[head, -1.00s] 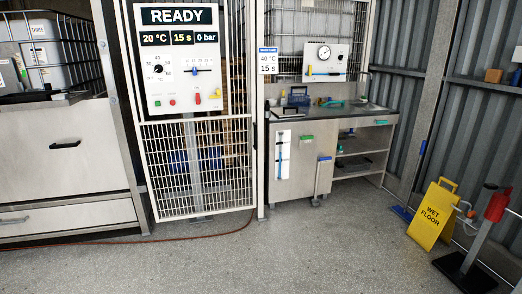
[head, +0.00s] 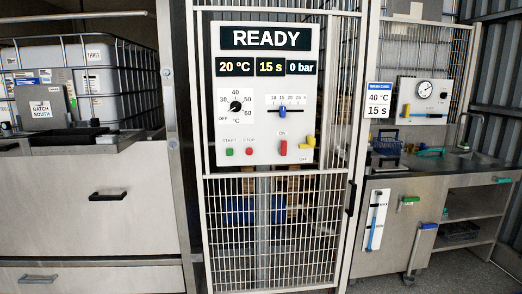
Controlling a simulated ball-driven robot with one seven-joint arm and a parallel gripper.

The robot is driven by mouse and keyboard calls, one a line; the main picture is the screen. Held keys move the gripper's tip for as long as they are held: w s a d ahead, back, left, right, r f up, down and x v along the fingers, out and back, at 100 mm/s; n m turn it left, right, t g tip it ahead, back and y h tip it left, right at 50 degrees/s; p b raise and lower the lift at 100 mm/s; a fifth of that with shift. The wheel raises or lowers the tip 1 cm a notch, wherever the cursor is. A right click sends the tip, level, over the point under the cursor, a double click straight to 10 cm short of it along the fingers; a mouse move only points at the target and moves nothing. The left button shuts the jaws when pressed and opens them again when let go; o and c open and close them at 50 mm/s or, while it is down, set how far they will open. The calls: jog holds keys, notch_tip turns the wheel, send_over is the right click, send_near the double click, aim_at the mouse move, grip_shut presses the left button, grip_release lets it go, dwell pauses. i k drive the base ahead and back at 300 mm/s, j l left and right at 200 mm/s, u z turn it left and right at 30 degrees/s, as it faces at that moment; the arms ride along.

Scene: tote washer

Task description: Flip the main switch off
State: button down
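The main switch is most likely the red lever (head: 283,148) at the lower right of the white control panel (head: 219,90) in the head view. ON is printed above it and OFF below to its right. The lever stands upright, near the ON mark. A yellow handle (head: 307,142) sits just right of it. The display (head: 266,39) reads READY, with 20 °C, 15 s and 0 bar. A dial, a blue slider, a green START button (head: 230,152) and a red STOP button (head: 249,152) are on the same panel. My gripper is not in view.
The panel is mounted on a white wire-mesh gate (head: 270,285). A steel cabinet with drawers (head: 90,220) and a caged tank stand at left. A workbench (head: 395,225) with a gauge panel (head: 423,118) stands at right. A card there reads 40 °C, 15 s.

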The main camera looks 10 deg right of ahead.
aim_at(283, 149)
jog(key=i, duration=2.6)
